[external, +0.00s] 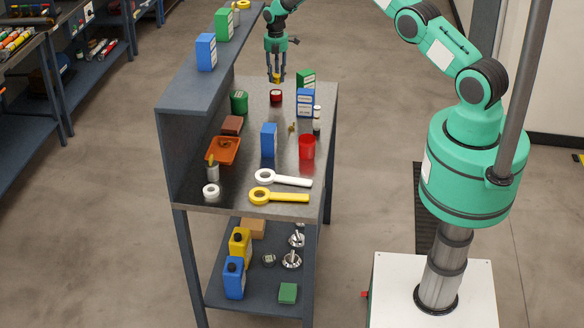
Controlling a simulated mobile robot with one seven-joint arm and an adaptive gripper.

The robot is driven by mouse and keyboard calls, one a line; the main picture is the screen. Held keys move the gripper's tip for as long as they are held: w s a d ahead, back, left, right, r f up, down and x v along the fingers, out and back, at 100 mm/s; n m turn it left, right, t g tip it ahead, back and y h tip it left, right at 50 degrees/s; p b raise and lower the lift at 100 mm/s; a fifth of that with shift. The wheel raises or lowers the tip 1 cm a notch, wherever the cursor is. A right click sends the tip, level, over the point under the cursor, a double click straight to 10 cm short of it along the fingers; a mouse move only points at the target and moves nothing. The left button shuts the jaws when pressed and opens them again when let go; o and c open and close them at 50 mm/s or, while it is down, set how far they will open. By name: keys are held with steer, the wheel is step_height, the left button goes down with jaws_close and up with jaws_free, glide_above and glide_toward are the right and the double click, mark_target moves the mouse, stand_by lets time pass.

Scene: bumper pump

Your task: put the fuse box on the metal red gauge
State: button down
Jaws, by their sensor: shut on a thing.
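My gripper (277,77) points down over the far end of the metal workbench top. It is shut on a small yellow thing (277,80), mostly hidden between the fingers; I take it for the fuse box, but it is too small to be sure. The red gauge (276,97), a short round red piece with a dark top, stands on the bench just below the gripper in the picture. A gap shows between the held thing and the gauge.
A green box (306,78) and a blue box (305,101) stand right of the gauge, a green canister (239,102) to its left. Nearer are a blue box (269,140), a red cup (307,146) and an orange tray (224,150). The raised shelf (190,80) borders the left side.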

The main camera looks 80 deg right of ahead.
mark_target(277, 83)
steer(key=shift+f, duration=0.15)
steer(key=shift+f+p, duration=0.3)
steer(key=shift+f, duration=1.75)
steer(key=shift+f, duration=0.15)
steer(key=c, duration=1.3)
jaws_free()
steer(key=shift+c, duration=0.2)
steer(key=shift+r+b, duration=0.8)
steer(key=shift+r, duration=5.3)
